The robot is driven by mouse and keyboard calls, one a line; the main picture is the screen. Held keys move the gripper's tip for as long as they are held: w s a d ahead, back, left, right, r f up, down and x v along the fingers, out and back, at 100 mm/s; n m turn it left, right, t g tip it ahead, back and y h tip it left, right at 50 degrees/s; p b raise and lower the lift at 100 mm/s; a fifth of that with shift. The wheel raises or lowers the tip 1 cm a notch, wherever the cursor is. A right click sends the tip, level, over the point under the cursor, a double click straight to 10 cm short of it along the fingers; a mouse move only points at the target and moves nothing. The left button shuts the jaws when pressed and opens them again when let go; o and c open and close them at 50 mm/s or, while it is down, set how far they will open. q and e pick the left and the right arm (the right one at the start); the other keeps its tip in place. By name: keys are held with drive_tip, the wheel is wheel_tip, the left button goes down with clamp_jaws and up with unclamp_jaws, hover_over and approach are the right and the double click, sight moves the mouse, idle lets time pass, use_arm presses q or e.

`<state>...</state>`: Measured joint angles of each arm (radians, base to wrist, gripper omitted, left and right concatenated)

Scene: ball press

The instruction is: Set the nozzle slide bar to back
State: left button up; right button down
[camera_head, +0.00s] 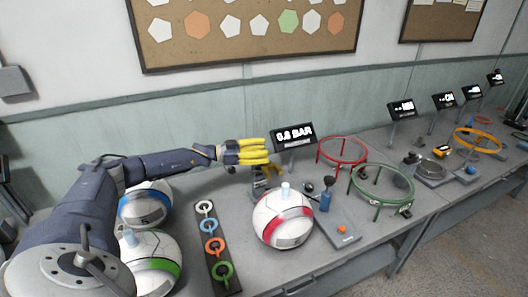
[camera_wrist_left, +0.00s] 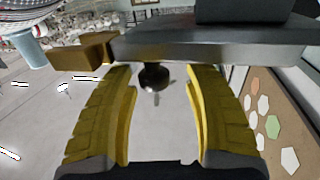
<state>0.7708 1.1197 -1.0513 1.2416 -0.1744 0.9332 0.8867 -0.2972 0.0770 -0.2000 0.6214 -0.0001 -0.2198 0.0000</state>
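My left gripper (camera_head: 267,152) reaches in from the left, at the back of the table in front of the pressure display. Its yellow fingers also show in the left wrist view (camera_wrist_left: 156,82), open and apart. A dark round knob (camera_wrist_left: 153,76) lies in the gap between the fingertips, under a grey bar-like part (camera_wrist_left: 210,43) with a brass-coloured block (camera_wrist_left: 93,50) at its left end. I cannot tell whether a finger touches the knob. In the head view the dark nozzle stand (camera_head: 263,178) shows just below the fingers, partly hidden by them. My right gripper is not in view.
A white ball with a red band (camera_head: 283,219) sits in front of the stand. The display (camera_head: 293,137) reads 0.8 BAR. A blue pump (camera_head: 326,199), a red ring (camera_head: 342,162) and a green ring (camera_head: 358,187) stand to the right. A strip of coloured rings (camera_head: 229,285) lies left of the ball.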

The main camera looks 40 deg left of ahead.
use_arm(q)
drive_tip(key=v, duration=1.2)
idle(0.5)
